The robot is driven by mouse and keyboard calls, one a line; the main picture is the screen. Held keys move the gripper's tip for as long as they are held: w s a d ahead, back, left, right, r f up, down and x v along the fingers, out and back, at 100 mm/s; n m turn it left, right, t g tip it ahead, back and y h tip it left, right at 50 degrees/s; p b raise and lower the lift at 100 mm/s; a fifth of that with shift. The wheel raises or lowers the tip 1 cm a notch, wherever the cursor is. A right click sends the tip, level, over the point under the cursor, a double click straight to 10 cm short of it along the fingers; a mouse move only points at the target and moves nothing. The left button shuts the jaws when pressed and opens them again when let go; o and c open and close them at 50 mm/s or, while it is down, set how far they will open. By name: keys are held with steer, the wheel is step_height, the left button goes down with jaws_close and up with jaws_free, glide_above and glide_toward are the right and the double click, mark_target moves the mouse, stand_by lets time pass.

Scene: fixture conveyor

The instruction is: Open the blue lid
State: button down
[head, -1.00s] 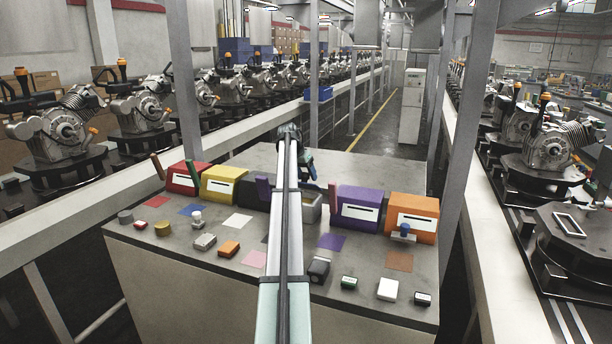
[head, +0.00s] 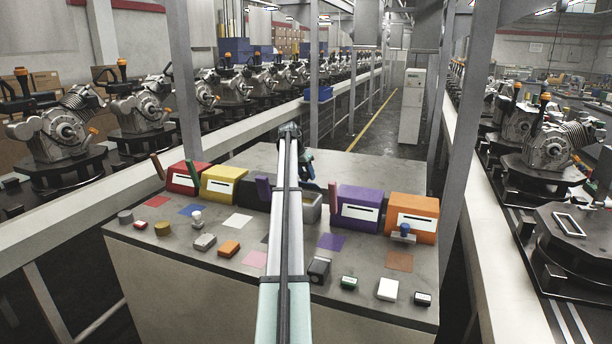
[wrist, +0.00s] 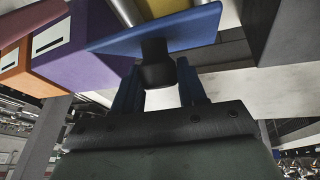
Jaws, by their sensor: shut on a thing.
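The blue lid (wrist: 165,34) shows in the wrist view as a flat panel with a black knob (wrist: 156,62). My gripper (wrist: 158,74) has its blue fingers on either side of the knob and is shut on it. Beyond the lid's edge, part of a yellow thing and silver bars show.
A purple box (head: 358,208) and an orange box (head: 412,217) stand right of the arm. A red box (head: 188,178) and a yellow box (head: 221,183) stand at left. Small blocks and coloured squares lie in front. The table's back (head: 350,168) is clear.

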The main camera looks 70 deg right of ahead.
steer(key=d+y, duration=0.1)
steer(key=d+r+y, duration=0.1)
steer(key=d+y, duration=0.1)
steer(key=shift+d+r+n+y, duration=0.15)
steer(key=shift+d+n+y, duration=0.15)
steer(key=shift+d+y, duration=0.8)
steer(key=shift+a, duration=0.1)
steer(key=c, duration=0.7)
jaws_free()
steer(key=shift+a, duration=0.1)
